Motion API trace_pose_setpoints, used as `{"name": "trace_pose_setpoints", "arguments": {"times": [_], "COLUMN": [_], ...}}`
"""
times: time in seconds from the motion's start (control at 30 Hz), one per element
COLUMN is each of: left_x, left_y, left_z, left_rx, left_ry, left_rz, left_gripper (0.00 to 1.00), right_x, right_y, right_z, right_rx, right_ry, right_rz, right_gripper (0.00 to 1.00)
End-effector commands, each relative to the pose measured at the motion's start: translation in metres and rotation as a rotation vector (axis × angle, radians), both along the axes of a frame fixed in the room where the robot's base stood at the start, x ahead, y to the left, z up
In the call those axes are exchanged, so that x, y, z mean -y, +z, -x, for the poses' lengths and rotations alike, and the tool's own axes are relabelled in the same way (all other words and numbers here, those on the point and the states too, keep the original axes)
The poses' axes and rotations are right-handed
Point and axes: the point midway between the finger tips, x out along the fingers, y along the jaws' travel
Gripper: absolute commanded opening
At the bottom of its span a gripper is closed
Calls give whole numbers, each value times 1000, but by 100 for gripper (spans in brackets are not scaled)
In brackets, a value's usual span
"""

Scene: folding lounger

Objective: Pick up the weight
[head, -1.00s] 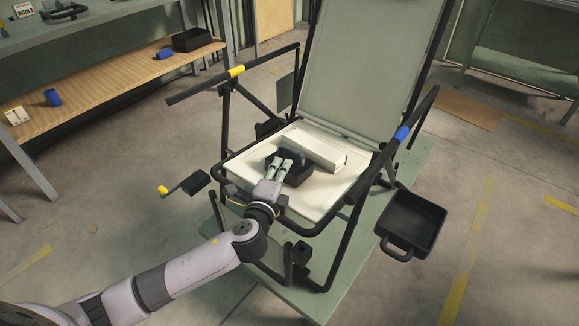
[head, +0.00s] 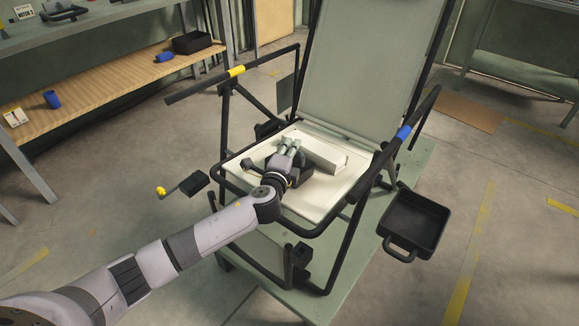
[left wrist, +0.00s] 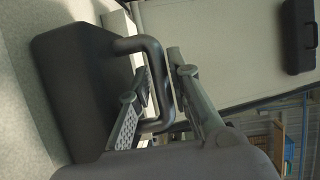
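The weight (head: 301,174) is a dark block with a bent bar handle, resting on the lounger's pale seat (head: 318,200). My left gripper (head: 289,146) is over the weight and partly hides it in the head view. In the left wrist view the weight (left wrist: 75,85) fills the left side, its handle passing between the fingers of my left gripper (left wrist: 160,85). The two fingers stand apart, one on each side of the handle; firm contact does not show. My right gripper is not in view.
A long pale block (head: 322,158) lies on the seat close behind the weight. Black armrest tubes (head: 232,73) flank the seat and the backrest (head: 372,60) rises behind. A black tray (head: 414,222) is at the right. A shelf (head: 105,80) stands at the left.

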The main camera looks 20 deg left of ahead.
Motion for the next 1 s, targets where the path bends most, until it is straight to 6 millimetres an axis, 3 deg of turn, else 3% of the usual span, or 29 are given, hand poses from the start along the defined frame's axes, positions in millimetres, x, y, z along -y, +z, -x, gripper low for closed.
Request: {"name": "trace_pose_setpoints", "arguments": {"times": [0.33,1.0], "left_x": [0,0], "left_y": [0,-1], "left_z": [1,1], "left_rx": [0,-3], "left_ry": [0,1], "left_rz": [0,3], "left_gripper": [0,0], "right_x": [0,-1], "right_y": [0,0], "right_z": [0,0], "right_rx": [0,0], "right_ry": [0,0], "right_rz": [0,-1], "right_gripper": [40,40]}}
